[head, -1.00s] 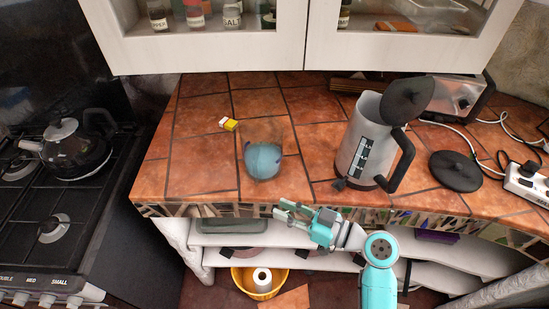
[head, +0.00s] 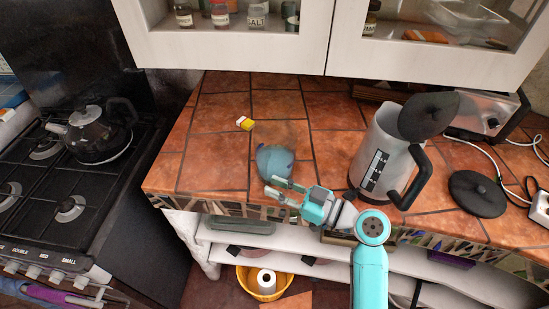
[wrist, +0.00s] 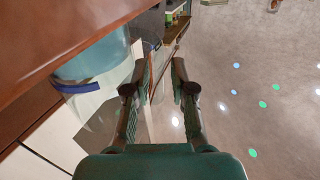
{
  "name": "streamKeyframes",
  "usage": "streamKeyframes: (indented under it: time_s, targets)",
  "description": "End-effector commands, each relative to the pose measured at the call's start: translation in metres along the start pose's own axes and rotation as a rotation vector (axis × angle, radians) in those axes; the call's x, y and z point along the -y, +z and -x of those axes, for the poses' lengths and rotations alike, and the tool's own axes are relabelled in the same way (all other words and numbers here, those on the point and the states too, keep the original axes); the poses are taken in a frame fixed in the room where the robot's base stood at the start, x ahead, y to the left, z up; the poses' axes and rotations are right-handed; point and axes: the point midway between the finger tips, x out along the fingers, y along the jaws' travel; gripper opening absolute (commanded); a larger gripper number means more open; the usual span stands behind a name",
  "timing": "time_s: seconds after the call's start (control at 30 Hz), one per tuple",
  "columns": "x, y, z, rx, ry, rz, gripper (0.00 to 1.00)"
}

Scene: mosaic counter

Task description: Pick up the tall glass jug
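The tall glass jug (head: 274,162) stands near the front edge of the counter. It is clear, with blue in its lower part, and its upper outline is faint. In the wrist view the jug (wrist: 92,68) is at the upper left, beside the left finger, and a thin clear curved outline shows around the fingertips. I cannot tell whether that is its handle. My gripper (head: 274,187) is at the counter's front edge, just in front of the jug in the head view. In the wrist view my gripper (wrist: 162,72) is open, with no solid thing clearly held between its fingers.
A small yellow-and-white item (head: 245,123) lies behind the jug. A stove (head: 70,190) is at left. Wall cabinets (head: 232,52) hang above; shelves (head: 290,248) are below.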

Motion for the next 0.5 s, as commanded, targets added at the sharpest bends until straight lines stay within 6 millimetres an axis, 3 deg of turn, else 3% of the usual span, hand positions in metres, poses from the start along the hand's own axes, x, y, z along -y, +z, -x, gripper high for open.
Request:
streamKeyframes:
  time_s: [0.2,0.5]
  targets:
    - [-0.001,-0.003,-0.03,0.0,-0.003,0.0,0.24]
    - [-0.002,-0.003,-0.037,0.0,0.0,-0.001,0.24]
